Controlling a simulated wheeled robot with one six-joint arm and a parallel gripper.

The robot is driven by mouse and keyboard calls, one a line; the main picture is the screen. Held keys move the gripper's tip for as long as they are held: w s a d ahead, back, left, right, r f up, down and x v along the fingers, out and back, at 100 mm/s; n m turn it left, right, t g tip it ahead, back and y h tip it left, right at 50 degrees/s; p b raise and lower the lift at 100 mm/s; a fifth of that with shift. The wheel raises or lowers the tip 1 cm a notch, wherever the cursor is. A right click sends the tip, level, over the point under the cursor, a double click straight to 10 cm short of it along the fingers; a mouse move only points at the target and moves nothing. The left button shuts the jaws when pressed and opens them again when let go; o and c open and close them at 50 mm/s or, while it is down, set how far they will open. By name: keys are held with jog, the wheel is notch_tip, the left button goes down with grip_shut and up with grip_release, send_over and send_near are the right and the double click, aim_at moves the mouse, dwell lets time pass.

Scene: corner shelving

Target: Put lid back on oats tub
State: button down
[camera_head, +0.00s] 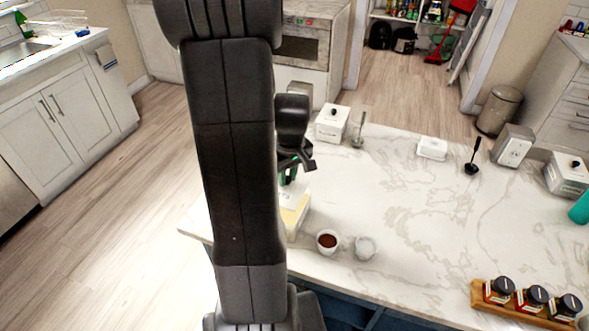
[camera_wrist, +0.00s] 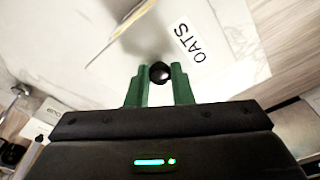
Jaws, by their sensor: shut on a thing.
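My gripper (camera_wrist: 160,90) is shut on a small round black knob (camera_wrist: 160,72), held between its green fingertips in the wrist view. A pale surface with an OATS label (camera_wrist: 187,42) shows just beyond the knob; I cannot tell whether it is the lid or the tub. In the head view my gripper (camera_head: 291,174) is partly hidden behind my arm, at the left part of the counter. Below it stands a white and pale yellow thing (camera_head: 294,217), half hidden by my arm. Whether the lid touches the tub cannot be seen.
On the marble counter (camera_head: 410,240) stand a cup of dark red contents (camera_head: 328,241), a pale cup (camera_head: 365,247), a white canister (camera_head: 332,123), a glass (camera_head: 357,130), a butter dish (camera_head: 432,148) and a rack of jars (camera_head: 520,304). The counter's middle is clear.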

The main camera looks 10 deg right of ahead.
aim_at(288, 186)
jog(key=shift+s+a+f+b, duration=0.1)
jog(key=shift+a+f+b, duration=0.05)
jog(key=shift+f+b, duration=2.2)
jog(key=shift+f, duration=0.75)
jog(key=shift+f+b, duration=0.15)
jog(key=shift+b, duration=0.25)
jog(key=c, duration=1.2)
grip_release()
jog(key=shift+o, duration=0.5)
jog(key=o, duration=0.4)
